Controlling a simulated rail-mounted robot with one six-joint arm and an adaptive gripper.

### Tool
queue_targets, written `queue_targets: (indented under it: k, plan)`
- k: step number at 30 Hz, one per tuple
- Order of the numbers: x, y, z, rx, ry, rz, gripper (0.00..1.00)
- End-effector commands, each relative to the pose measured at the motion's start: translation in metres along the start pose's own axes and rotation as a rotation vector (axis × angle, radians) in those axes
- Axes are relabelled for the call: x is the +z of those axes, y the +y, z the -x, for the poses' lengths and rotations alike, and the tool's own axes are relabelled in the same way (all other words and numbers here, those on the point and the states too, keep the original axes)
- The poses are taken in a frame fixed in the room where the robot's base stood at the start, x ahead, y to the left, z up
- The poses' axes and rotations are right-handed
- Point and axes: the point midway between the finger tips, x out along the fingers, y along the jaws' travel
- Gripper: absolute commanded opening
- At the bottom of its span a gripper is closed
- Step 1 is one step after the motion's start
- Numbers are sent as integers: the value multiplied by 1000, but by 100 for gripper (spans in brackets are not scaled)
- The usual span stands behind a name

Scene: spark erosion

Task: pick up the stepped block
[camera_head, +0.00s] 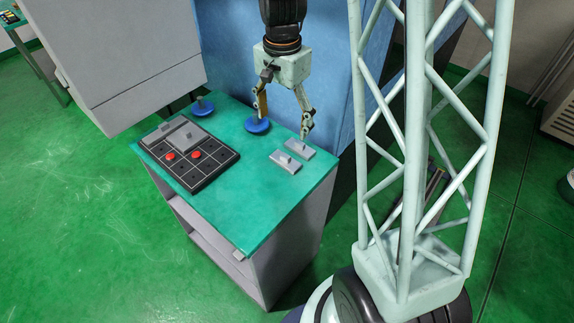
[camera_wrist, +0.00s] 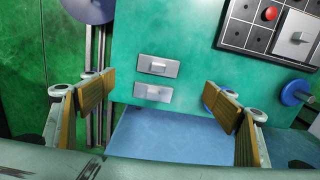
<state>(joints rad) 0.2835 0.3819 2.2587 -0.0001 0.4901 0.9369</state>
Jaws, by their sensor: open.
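Two small grey blocks, each a flat plate with a narrower raised part, lie side by side on the right of the green cabinet top. The nearer block (camera_head: 285,162) also shows in the wrist view (camera_wrist: 159,66). The farther block (camera_head: 301,148) also shows in the wrist view (camera_wrist: 153,93). I cannot tell which the task calls the stepped block. My gripper (camera_head: 283,124) is open and empty above the cabinet top, pointing down. In the wrist view its fingers (camera_wrist: 159,84) are spread wide on either side of both blocks, apart from them.
A dark tray (camera_head: 212,172) with red buttons and a grey knobbed block (camera_head: 186,136) occupies the left of the cabinet top (camera_head: 255,205). Two blue discs stand at the back, one (camera_head: 257,126) near my gripper, one (camera_head: 203,108) farther left. A blue panel (camera_head: 235,60) rises behind.

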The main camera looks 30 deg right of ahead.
Motion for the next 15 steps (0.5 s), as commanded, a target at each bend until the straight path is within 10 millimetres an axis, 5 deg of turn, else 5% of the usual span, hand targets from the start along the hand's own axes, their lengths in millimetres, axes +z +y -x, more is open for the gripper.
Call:
queue_targets:
  k: [15]
  plan:
    - [-8,-1,-18,9,-6,-42,80]
